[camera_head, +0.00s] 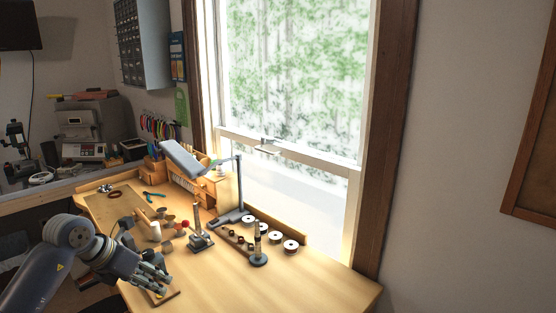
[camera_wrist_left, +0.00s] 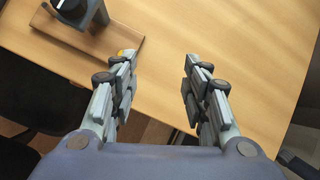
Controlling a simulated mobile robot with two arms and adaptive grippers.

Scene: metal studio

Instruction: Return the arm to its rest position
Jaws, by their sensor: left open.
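My left gripper (camera_head: 155,279) comes in from the left in the head view, low over the front left part of the wooden workbench (camera_head: 240,285). In the left wrist view my left gripper (camera_wrist_left: 157,95) has its two fingers wide apart with only bare bench top between them. It is open and empty. A wooden board (camera_wrist_left: 118,58) with a dark block-like tool (camera_wrist_left: 80,12) on it lies beyond the left finger in that view. A piece of the board also shows beside the fingers in the head view (camera_head: 168,297). My right gripper is in neither view.
A desk lamp (camera_head: 184,159), a ringed mandrel stand (camera_head: 258,251), several white spools (camera_head: 290,246) and a small metal stand (camera_head: 199,240) occupy the bench's middle and back. Pliers (camera_head: 154,195) lie at the back left. The front right of the bench is clear. A window stands behind.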

